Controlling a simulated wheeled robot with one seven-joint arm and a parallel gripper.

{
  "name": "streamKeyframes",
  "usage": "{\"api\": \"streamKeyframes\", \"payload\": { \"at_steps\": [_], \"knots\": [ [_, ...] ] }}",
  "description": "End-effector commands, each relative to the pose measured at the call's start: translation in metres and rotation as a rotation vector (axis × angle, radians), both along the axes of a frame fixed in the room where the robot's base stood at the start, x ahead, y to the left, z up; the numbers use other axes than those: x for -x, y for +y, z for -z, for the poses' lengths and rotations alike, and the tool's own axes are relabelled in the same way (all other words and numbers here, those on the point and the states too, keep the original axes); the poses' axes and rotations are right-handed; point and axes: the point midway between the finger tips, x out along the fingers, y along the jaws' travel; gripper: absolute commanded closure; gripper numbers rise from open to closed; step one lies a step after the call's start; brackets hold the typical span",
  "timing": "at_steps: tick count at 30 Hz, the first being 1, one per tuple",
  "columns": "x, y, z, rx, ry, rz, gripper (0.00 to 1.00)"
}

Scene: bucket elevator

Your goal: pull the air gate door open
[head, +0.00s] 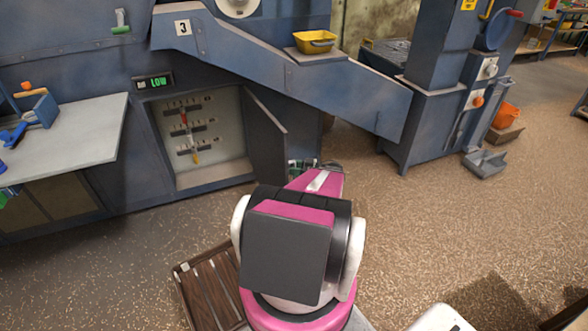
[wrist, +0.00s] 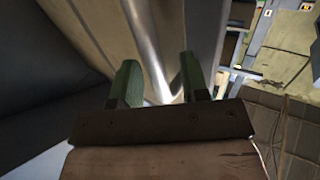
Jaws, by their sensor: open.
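The air gate door (head: 266,140) is a dark grey panel at the right side of a cabinet opening (head: 203,132). It stands swung outward, so the opening shows. My gripper (head: 312,166) is just right of the door's lower part, partly hidden by my arm in the head view. In the wrist view my gripper (wrist: 160,85) has its two green fingers apart. A shiny metal bar (wrist: 147,45), which looks like a handle, runs between them. I cannot tell whether either finger touches it.
Inside the opening are several slider rows. A display (head: 158,83) above reads LOW. A sloping chute (head: 290,75) with a yellow tray (head: 315,41) runs above right. A wooden crate (head: 208,285) lies on the floor left of my arm. A workbench (head: 70,135) stands left. Floor at right is mostly clear.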

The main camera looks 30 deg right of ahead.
Motion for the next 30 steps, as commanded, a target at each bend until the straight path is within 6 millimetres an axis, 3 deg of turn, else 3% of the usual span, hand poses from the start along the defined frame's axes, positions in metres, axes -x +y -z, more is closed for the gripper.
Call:
{"api": "streamKeyframes", "payload": {
  "at_steps": [18,30],
  "knots": [
    [0.062,-0.067,0.000,-0.001,0.001,0.001,0.59],
    [0.072,-0.077,0.000,-0.001,0.001,-0.001,0.59]
  ]
}}
